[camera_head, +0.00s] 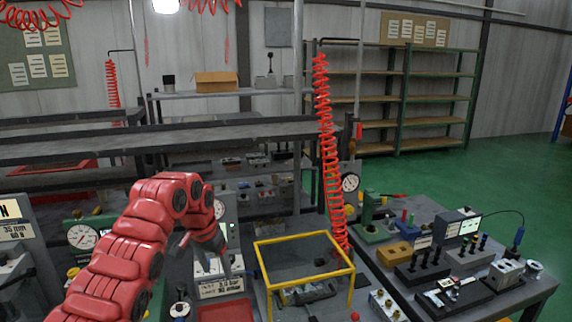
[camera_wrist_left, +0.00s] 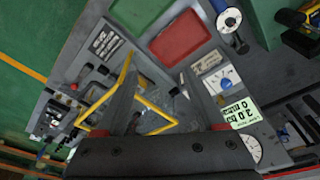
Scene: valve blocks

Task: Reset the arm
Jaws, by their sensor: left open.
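My left arm comes in from the left, rises, and bends down at the wrist. My left gripper (camera_head: 226,266) points down over the bench, just left of the yellow-framed guard (camera_head: 312,278). In the left wrist view the gripper (camera_wrist_left: 162,82) has its two fingers spread apart, with nothing visible between the tips. The yellow frame (camera_wrist_left: 124,76) is partly hidden behind one finger there. A dark part lies inside the frame; its shape is unclear. My right gripper is in neither view.
A red tray (camera_head: 226,313) lies below the gripper, beside a labelled block (camera_head: 222,286). A red coiled hose (camera_head: 328,150) hangs behind the frame. The right-hand table (camera_head: 440,212) carries several blocks and fixtures. Green floor (camera_head: 520,160) is clear at the right.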

